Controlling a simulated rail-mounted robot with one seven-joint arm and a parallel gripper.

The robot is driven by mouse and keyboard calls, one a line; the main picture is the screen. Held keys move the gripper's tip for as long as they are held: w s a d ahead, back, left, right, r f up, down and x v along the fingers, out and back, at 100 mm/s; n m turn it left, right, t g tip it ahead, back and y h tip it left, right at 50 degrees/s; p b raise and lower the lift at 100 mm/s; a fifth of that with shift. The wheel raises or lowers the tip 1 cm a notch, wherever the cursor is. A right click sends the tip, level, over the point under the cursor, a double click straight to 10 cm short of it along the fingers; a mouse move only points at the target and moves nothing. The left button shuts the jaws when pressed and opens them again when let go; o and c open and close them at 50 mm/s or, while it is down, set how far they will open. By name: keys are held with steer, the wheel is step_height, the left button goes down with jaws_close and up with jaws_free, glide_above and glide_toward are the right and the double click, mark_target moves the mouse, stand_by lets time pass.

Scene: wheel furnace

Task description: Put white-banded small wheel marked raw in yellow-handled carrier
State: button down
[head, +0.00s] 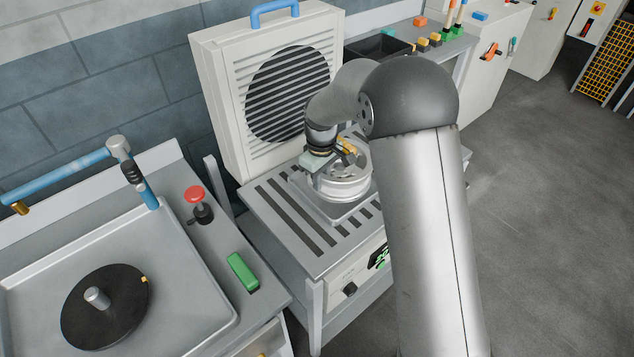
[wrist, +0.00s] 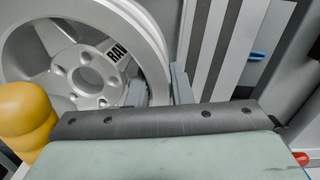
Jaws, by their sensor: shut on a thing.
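A small pale silver wheel (head: 340,188) lies on a square grey base on the slotted table, partly hidden by my arm. In the wrist view the wheel (wrist: 84,75) shows spokes, bolt holes and a "RAW" mark. My gripper (head: 322,170) is at the left part of its rim. In the wrist view my gripper (wrist: 158,92) is shut on the rim, one finger inside and one outside. A yellow rounded piece (wrist: 25,118) shows beside the gripper; I cannot tell whether it is a carrier handle. No yellow-handled carrier is clearly visible.
A louvred fan box (head: 222,90) with a blue handle stands behind the slotted table (head: 290,225). At left is a sink-like tray (head: 190,290) with a black disc (head: 105,310), a red button (head: 195,195) and a blue pipe (head: 70,175). Open floor lies at right.

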steer(key=shift+w+a+f, duration=0.1)
steer(key=shift+w+a, duration=0.3)
steer(key=shift+w, duration=0.05)
steer(key=shift+d+f+b, duration=0.1)
steer(key=shift+f+b, duration=0.6)
steer(key=shift+f, duration=0.9)
steer(key=shift+f, duration=0.15)
steer(key=c, duration=1.3)
jaws_free()
steer(key=shift+s+f, duration=0.1)
step_height(320, 180, up, 12)
steer(key=shift+r+b, duration=0.25)
steer(key=shift+b, duration=0.7)
